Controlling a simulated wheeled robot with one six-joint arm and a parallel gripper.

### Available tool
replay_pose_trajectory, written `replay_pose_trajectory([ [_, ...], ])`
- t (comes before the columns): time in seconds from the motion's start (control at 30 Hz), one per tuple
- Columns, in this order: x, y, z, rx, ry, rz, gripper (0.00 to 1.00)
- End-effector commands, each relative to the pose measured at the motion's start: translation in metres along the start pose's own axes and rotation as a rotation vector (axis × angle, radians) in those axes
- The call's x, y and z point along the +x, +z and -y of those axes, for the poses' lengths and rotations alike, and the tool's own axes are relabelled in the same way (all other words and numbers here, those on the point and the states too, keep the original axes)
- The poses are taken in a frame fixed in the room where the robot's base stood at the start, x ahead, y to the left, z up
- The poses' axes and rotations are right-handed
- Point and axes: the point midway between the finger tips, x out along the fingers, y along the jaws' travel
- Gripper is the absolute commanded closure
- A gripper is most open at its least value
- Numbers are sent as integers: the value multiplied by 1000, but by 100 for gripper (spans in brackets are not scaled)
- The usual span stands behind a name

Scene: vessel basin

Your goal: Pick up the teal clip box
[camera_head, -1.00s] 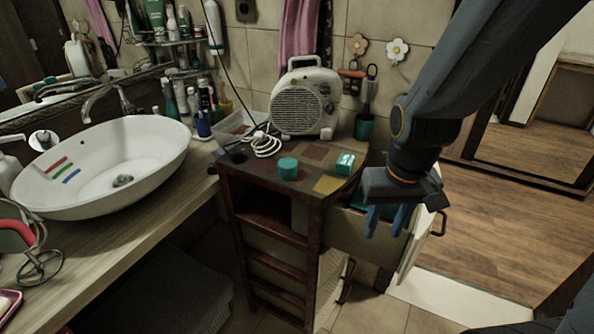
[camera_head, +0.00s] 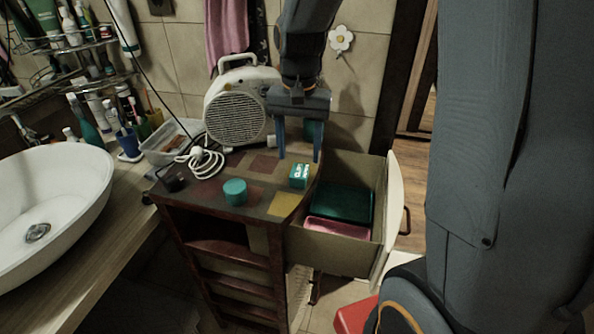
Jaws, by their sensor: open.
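The teal clip box (camera_head: 299,176) is a small box with white markings on its side. It stands on the patterned top of the dark wooden cabinet (camera_head: 213,222), near the right edge. My gripper (camera_head: 299,158) points down with its two blue fingers apart, and nothing shows between them. In the picture the fingertips are just above the box; whether they are over it or behind it I cannot tell for sure. The box is not held.
A teal round tin (camera_head: 235,192) stands left of the box. A cream heater (camera_head: 238,104), a white coiled cable (camera_head: 200,163) and a clear tub (camera_head: 165,147) are behind. An open drawer (camera_head: 341,246) at right holds a green and a pink item.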

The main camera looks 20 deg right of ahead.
Motion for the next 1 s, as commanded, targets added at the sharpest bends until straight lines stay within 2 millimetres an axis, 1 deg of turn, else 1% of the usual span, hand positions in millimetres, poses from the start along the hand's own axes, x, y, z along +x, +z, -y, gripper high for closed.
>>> replay_pose_trajectory([
  [0.17, 16, 2, -3, 4, 3, 5, 45],
  [0.43, 48, 3, -1, 2, 1, 2, 45],
  [0.57, 54, 3, 0, 0, 0, 0, 45],
  [0.77, 55, 3, 1, -1, 0, -1, 45],
  [0.8, 55, 3, 1, -1, 0, -1, 49],
  [0.87, 55, 3, 1, -1, 0, -1, 59],
  [1.0, 55, 3, 1, -1, 0, -1, 82],
])
